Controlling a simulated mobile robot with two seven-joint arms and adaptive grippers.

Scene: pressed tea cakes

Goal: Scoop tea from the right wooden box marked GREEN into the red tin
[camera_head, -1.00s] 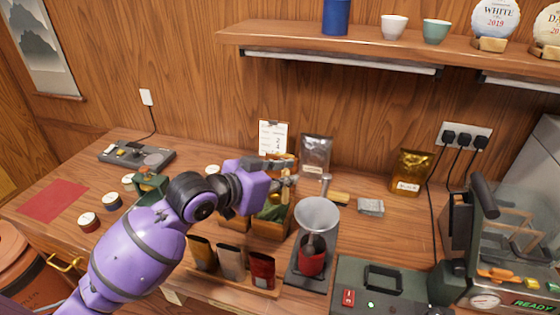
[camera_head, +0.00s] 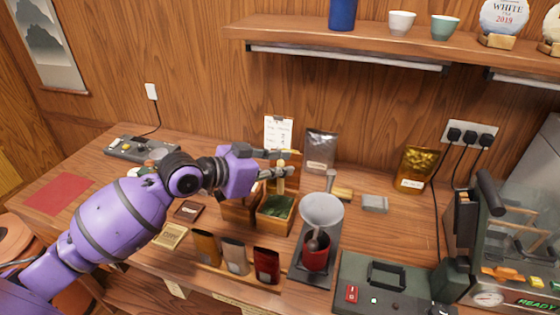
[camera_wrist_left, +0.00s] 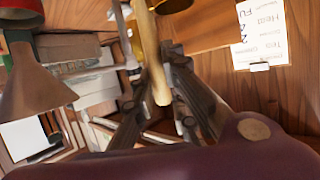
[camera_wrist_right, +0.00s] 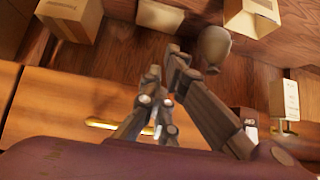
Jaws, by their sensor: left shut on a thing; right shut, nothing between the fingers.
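The right wooden box (camera_head: 262,227) holds dark green tea (camera_head: 277,206) and stands mid-table; its marking is not legible. My left gripper (camera_head: 284,162) is above the back of this box, shut on the pale wooden handle of a scoop (camera_head: 281,177). The handle also shows between the fingers in the left wrist view (camera_wrist_left: 158,70). I cannot tell whether the scoop carries tea. The red tin (camera_head: 315,257) stands under a grey funnel (camera_head: 322,210), right of the box. My right gripper (camera_wrist_right: 160,88) is shut and empty in the right wrist view, in front of a wooden drawer front.
Brown, grey and red pouches (camera_head: 234,256) stand in a row in front of the boxes. A grey machine (camera_head: 385,285) is at the front right. A silver bag (camera_head: 320,150) and a clipboard card (camera_head: 278,132) stand behind. A shelf (camera_head: 350,42) runs above.

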